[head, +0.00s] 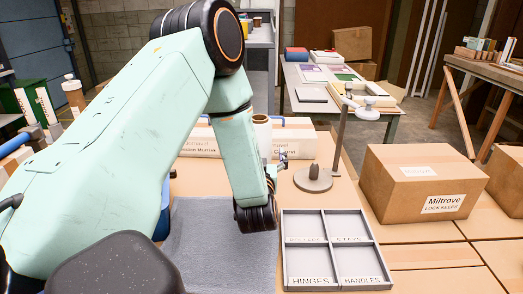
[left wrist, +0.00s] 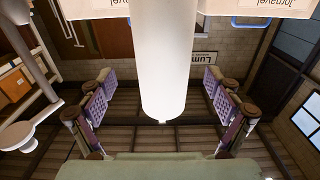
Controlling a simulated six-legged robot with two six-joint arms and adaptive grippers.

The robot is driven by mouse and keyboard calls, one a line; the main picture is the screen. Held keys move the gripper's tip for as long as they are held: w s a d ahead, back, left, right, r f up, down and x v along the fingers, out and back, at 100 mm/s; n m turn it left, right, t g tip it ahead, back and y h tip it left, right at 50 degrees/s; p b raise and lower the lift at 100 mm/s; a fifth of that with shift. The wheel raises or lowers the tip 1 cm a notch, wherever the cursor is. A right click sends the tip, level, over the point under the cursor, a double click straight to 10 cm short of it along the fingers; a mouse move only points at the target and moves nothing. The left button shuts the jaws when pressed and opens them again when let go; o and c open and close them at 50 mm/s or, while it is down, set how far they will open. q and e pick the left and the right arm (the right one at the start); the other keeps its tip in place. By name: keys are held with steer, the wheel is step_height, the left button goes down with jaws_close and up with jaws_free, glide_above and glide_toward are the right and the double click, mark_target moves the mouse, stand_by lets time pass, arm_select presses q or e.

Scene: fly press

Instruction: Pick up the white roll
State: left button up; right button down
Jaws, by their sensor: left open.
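The white roll (left wrist: 163,60) stands large in the middle of the left wrist view, which looks upside down. In the head view an upright pale roll (head: 262,134) shows partly behind my left forearm, in front of the long boxes. My left gripper (left wrist: 157,85) is open, with one finger on each side of the roll and a visible gap on both sides. In the head view part of the left gripper (head: 281,162) shows beside the wrist; the rest is hidden by the arm. My right gripper is not in view.
A grey tray (head: 324,246) with labelled compartments lies at the front, beside a grey mat (head: 215,250). A stand (head: 313,179) with a dark round base is right of the gripper. Long white boxes (head: 300,145) stand behind. A cardboard box (head: 420,182) is at right.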

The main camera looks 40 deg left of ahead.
arm_select(q)
steer(key=x, duration=0.4)
steer(key=shift+a+r, duration=0.1)
steer(key=shift+a, duration=0.2)
steer(key=shift+d, duration=0.1)
steer(key=shift+c, duration=0.6)
steer(key=shift+a, duration=0.25)
steer(key=c, duration=0.5)
steer(key=shift+w+d, duration=0.1)
steer(key=shift+d, duration=0.05)
steer(key=c, duration=1.2)
